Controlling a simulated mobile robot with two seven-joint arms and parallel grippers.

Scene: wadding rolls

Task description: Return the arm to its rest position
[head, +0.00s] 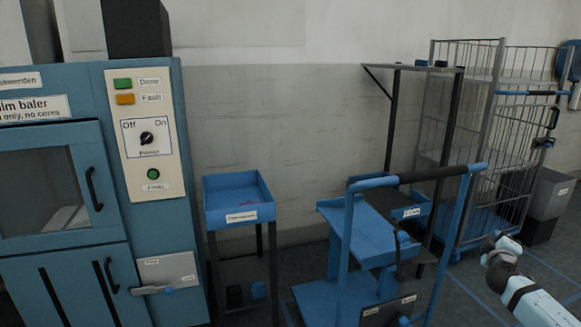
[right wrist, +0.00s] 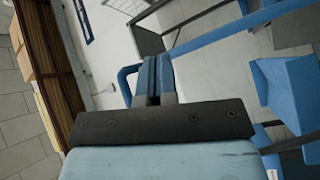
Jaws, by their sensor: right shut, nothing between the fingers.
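My right arm (head: 530,299) comes in at the lower right of the head view, bent, over the floor to the right of the blue trolley. My right gripper (head: 492,243) is at its far end, small in that view. In the right wrist view my right gripper (right wrist: 155,72) has its two blue fingers together with nothing between them. It is clear of the furniture in the head view. My left arm and left gripper are out of view.
A blue trolley (head: 340,233) with a tall handle stands left of my right arm. A wire roll cage (head: 480,130) and a grey bin (head: 551,194) stand behind it. A blue tray stand (head: 238,200) and the film baler (head: 90,180) are at left.

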